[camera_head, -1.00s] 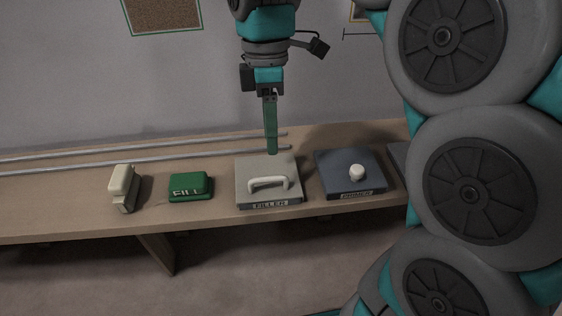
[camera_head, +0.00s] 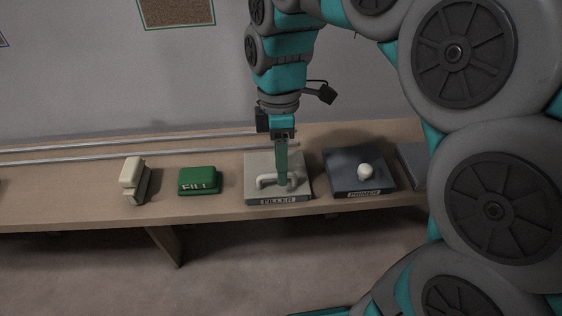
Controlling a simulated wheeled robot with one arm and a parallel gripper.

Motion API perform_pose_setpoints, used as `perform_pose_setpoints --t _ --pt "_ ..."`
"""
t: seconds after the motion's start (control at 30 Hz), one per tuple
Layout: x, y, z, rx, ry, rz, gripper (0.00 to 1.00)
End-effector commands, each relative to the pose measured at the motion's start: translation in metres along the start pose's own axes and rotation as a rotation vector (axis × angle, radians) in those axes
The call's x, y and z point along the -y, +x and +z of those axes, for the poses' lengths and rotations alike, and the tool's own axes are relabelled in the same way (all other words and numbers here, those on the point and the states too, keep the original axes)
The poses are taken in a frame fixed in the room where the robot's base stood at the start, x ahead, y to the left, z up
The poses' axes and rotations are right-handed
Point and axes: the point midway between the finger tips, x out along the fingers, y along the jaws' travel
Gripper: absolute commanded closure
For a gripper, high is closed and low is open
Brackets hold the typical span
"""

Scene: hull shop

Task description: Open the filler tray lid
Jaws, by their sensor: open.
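The filler tray (camera_head: 278,200) is a low grey box on the bench with a "FILLER" label on its front. Its pale lid (camera_head: 257,163) lies flat and closed. A cream arched handle (camera_head: 263,181) stands on the lid. My gripper (camera_head: 282,183) points straight down over the lid, its green fingers at the handle and hiding the handle's middle. The fingers are seen edge-on, so the gap between them does not show. The gripper is open; I cannot tell if the fingers touch the handle or straddle it.
To the right stands a dark tray (camera_head: 345,178) labelled "PRIMER" with a round white knob (camera_head: 366,172). Two metal rods (camera_head: 100,153) lie along the back of the bench (camera_head: 80,205).

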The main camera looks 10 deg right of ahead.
Motion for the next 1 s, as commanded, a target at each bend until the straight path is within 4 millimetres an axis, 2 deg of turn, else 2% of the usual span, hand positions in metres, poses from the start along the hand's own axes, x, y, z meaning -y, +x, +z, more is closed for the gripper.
perform_pose_setpoints --t 0.1,0.5,1.0 --pt "0.0000 -0.0002 0.0000 0.000 0.000 0.000 0.55" --pt "0.0001 -0.0004 -0.0001 0.000 0.000 0.000 1.00" --pt "0.0001 -0.0004 -0.0001 0.000 0.000 0.000 1.00"
